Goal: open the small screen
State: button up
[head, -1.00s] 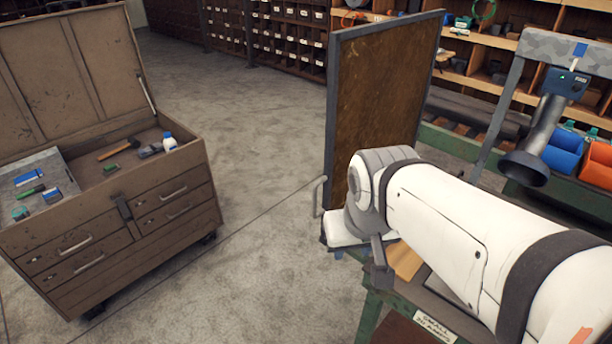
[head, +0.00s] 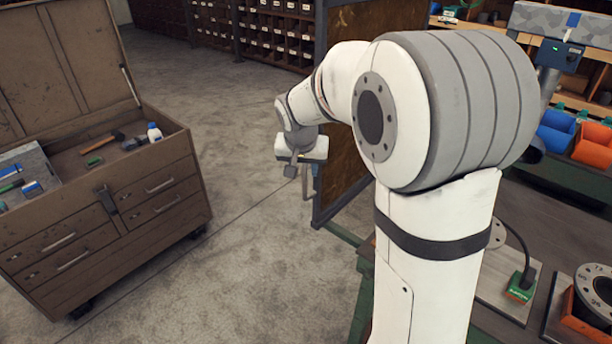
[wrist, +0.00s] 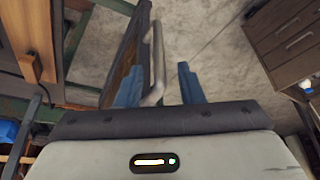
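The small screen (head: 345,140) is a brown panel in a dark frame, standing upright at the bench's edge; my arm hides part of it in the head view. In the wrist view the screen's edge (wrist: 128,55) is at upper left, with its pale bar handle (wrist: 156,60) beside it. My gripper (wrist: 161,70) is open, its two blue fingers apart. The handle shows between the fingers, closer to the left one; I cannot tell whether they touch. In the head view my gripper (head: 291,169) is at the screen's left edge, by the handle (head: 307,182).
A brown tool chest (head: 120,205) with its lid up stands at left, holding a hammer (head: 102,141) and a white bottle (head: 154,132). Bare floor (head: 245,240) lies between chest and screen. Orange bins (head: 593,145), a flanged part (head: 595,290) and shelving are at right.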

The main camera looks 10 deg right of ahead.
aim_at(305, 177)
jog(key=x, duration=0.5)
jog(key=shift+d+f, duration=0.1)
jog(key=shift+f, duration=0.05)
grip_shut()
dwell(0.4)
